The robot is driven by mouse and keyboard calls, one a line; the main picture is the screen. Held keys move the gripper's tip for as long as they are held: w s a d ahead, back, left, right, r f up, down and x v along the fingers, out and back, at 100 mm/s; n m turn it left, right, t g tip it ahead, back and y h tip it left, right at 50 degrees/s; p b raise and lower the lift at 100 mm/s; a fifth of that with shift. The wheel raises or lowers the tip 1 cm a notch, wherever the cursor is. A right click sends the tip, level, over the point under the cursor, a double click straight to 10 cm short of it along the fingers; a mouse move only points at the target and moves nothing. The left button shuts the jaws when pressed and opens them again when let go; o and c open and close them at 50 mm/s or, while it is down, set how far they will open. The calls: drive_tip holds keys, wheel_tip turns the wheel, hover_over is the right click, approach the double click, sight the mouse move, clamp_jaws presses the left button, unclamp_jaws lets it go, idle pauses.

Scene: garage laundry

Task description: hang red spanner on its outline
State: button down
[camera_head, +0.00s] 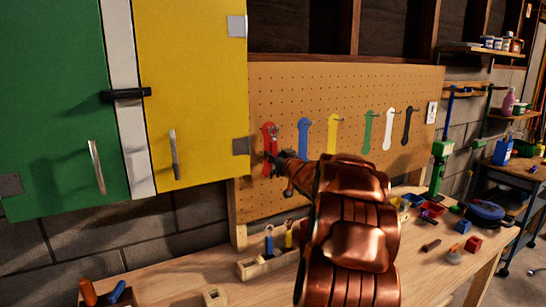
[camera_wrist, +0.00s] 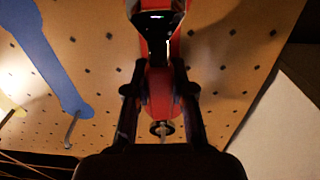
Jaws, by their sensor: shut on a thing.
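The red outline (camera_head: 266,129) is the leftmost painted shape on the pegboard, beside the blue outline. My gripper (camera_head: 275,158) is in front of its lower part, shut on the red spanner (camera_head: 273,137). The spanner is upright over the outline and close to the board. In the wrist view, the spanner (camera_wrist: 158,85) lies between my two fingers (camera_wrist: 157,66). Its dark ring end (camera_wrist: 162,128) lines up with a metal peg. I cannot tell whether the ring is around the peg or only in front of it.
The blue outline (camera_head: 304,137), yellow outline (camera_head: 333,133) and several others hang right of it on the pegboard (camera_head: 285,85), each with a peg. The yellow cabinet (camera_head: 190,90) is close at left. The workbench (camera_head: 415,270) below holds a wooden rack (camera_head: 250,268) with blue and yellow spanners.

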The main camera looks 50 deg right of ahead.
drive_tip(key=c, duration=0.9)
unclamp_jaws()
drive_tip(key=shift+v, duration=6)
drive_tip(key=shift+w, duration=0.1)
